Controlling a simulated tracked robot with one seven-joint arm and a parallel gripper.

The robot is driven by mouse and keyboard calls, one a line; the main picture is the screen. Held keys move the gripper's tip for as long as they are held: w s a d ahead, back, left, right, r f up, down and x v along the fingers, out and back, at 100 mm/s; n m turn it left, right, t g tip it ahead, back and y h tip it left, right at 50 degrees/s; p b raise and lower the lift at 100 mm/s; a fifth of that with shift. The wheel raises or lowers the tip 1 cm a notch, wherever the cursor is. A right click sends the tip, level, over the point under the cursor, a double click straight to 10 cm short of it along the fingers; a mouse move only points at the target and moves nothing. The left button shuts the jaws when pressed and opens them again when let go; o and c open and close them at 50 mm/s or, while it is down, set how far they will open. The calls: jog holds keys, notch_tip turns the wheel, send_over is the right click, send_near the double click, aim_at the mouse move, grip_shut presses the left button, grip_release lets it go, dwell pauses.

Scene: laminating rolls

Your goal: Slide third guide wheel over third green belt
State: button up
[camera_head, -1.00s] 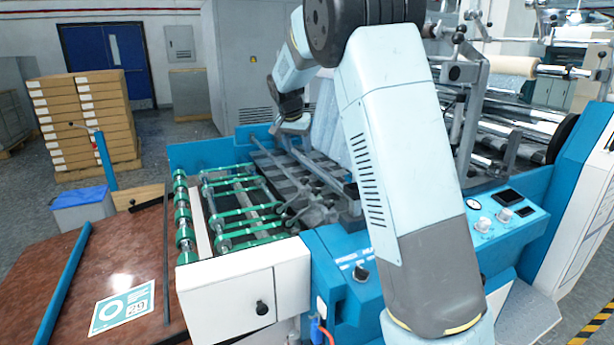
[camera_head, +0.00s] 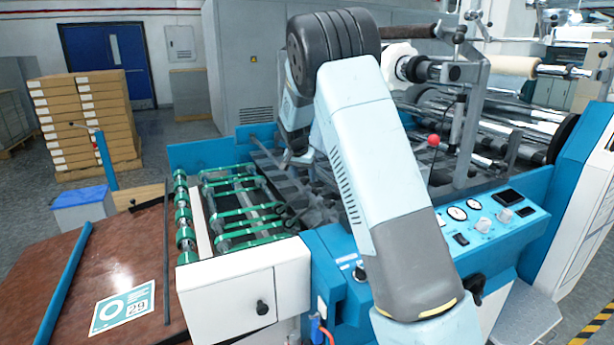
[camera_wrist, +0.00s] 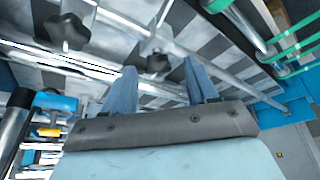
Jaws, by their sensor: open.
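The green belts (camera_head: 248,211) run in several parallel strips across rollers in the left part of the machine. They also show at the right edge of the wrist view (camera_wrist: 298,49). I cannot tell for certain which is the third. Dark star-knobbed parts sit on metal rods in the wrist view, one at upper left (camera_wrist: 68,31) and one beyond my fingers (camera_wrist: 157,63); these may belong to the guide wheels. My gripper (camera_wrist: 161,82) is open with nothing between its two blue-grey fingers. It hangs over the slatted feed bed, right of the belts. My arm hides part of this area in the head view.
A brown table (camera_head: 110,250) with a blue bar lies at the left. A white cabinet (camera_head: 245,300) stands in front of the belts. The control panel (camera_head: 490,217) is at the right. Metal rods cross close to my fingers in the wrist view.

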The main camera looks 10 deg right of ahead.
jog(key=shift+w+d+f, duration=0.1)
jog(key=shift+f, duration=0.2)
jog(key=shift+c, duration=0.2)
grip_shut()
dwell(0.3)
